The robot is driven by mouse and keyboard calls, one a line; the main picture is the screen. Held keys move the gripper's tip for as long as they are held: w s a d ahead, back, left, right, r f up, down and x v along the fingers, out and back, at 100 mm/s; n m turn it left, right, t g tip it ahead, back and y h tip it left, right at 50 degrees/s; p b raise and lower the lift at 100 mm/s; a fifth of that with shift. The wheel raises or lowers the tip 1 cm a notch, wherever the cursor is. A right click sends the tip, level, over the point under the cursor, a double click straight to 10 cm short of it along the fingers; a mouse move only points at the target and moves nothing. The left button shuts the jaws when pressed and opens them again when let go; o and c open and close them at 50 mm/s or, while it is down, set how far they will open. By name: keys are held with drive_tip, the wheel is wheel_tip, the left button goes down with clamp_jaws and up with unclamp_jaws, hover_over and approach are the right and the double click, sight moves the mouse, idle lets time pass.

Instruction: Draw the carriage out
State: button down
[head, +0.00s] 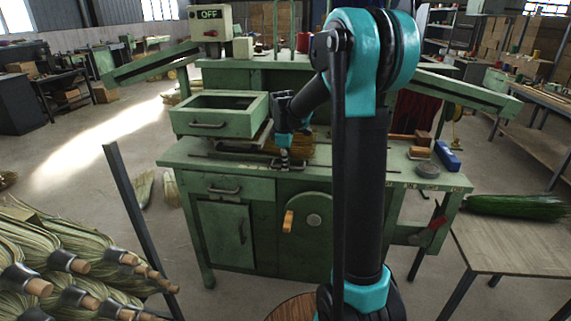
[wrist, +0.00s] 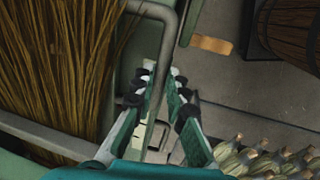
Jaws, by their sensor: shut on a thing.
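The green winding machine (head: 235,263) stands ahead of me. On its bench, the carriage shows as low metal parts, largely hidden by my arm, with brown broom bristles (head: 322,152) behind. My gripper (head: 284,160) is at the front of the carriage, low over the bench. In the wrist view, a grey bent bar handle (wrist: 168,45) runs down between the two fingers of my gripper (wrist: 163,82), which are shut on it. The bristles (wrist: 60,60) fill the left of the wrist view, beside the handle.
A green open drawer box (head: 210,123) sits above the bench at left. A blue block (head: 447,156) and a dark round disc (head: 428,170) lie on the bench's right end. Broom bundles (head: 60,260) are piled at lower left. A wooden table (head: 515,245) stands at right.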

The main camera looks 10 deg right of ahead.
drive_tip(key=shift+d, duration=0.1)
drive_tip(key=s+d, duration=0.3)
drive_tip(key=d, duration=0.8)
drive_tip(key=s+d, duration=0.4)
drive_tip(key=d, duration=0.7)
drive_tip(key=s+d, duration=0.4)
drive_tip(key=d, duration=0.7)
drive_tip(key=shift+d, duration=0.2)
drive_tip(key=c, duration=1.5)
unclamp_jaws()
drive_tip(key=shift+d, duration=0.15)
drive_tip(key=shift+c, duration=0.2)
wheel_tip(320, 180, up, 12)
drive_tip(key=s, duration=0.2)
drive_tip(key=shift+a, duration=0.4)
drive_tip(key=shift+f, duration=0.1)
